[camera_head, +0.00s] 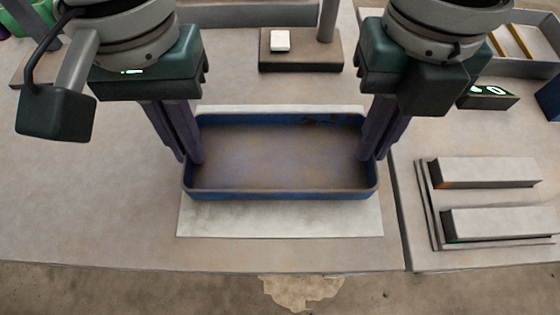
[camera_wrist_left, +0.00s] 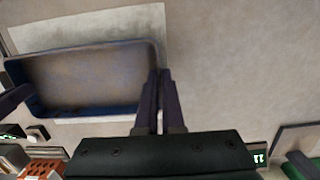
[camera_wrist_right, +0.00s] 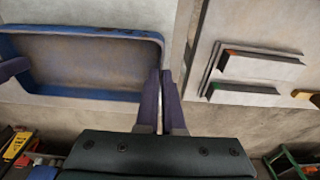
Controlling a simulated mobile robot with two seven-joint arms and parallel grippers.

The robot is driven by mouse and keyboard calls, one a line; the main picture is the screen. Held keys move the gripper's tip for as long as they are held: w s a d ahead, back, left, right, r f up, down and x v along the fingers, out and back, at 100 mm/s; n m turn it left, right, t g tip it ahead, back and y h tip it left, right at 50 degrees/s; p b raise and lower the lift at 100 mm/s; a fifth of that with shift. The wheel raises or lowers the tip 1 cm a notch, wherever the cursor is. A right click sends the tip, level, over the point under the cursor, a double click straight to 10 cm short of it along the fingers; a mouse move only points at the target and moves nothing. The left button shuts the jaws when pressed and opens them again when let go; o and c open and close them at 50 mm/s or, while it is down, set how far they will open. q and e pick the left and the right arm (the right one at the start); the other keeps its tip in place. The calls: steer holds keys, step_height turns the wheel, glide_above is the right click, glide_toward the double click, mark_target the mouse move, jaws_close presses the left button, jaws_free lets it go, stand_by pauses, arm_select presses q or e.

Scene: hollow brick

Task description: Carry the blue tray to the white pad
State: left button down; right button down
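The blue tray (camera_head: 280,195) is over the white pad (camera_head: 280,222) in the head view, its brownish inside empty. It looks level. A wide strip of pad shows in front of it and a thin strip behind. I cannot tell whether the tray touches the pad or hangs just above it. My left gripper (camera_head: 190,158) is shut on the tray's left end wall. My right gripper (camera_head: 373,157) is shut on its right end wall. The tray also shows in the left wrist view (camera_wrist_left: 95,112) and the right wrist view (camera_wrist_right: 80,33), with the finger pairs close together at its ends.
A dark block with a white square (camera_head: 280,41) stands behind the tray. To the right, past a seam in the worktop, is a grey fixture with two pale bars (camera_head: 488,172). The worktop left of the pad (camera_head: 100,200) is clear. Its front edge lies near.

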arm_select(q)
steer(key=shift+f+b, duration=0.3)
steer(key=shift+f, duration=0.3)
arm_select(e)
steer(key=shift+f, duration=0.6)
arm_select(q)
steer(key=c, duration=1.4)
jaws_free()
steer(key=shift+r+p, duration=0.25)
steer(key=shift+p, duration=0.05)
arm_select(e)
steer(key=c, duration=1.4)
jaws_free()
steer(key=shift+r, duration=0.3)
arm_select(q)
steer(key=o, duration=0.4)
steer(key=shift+c, duration=0.2)
arm_select(e)
steer(key=o, duration=0.4)
steer(key=shift+c, duration=0.2)
steer(key=shift+r, duration=0.3)
arm_select(q)
step_height(320, 180, up, 12)
steer(key=w, duration=0.1)
steer(key=shift+w, duration=0.25)
arm_select(e)
step_height(320, 180, up, 11)
steer(key=w, duration=0.1)
steer(key=shift+w+r, duration=0.2)
steer(key=shift+w, duration=0.05)
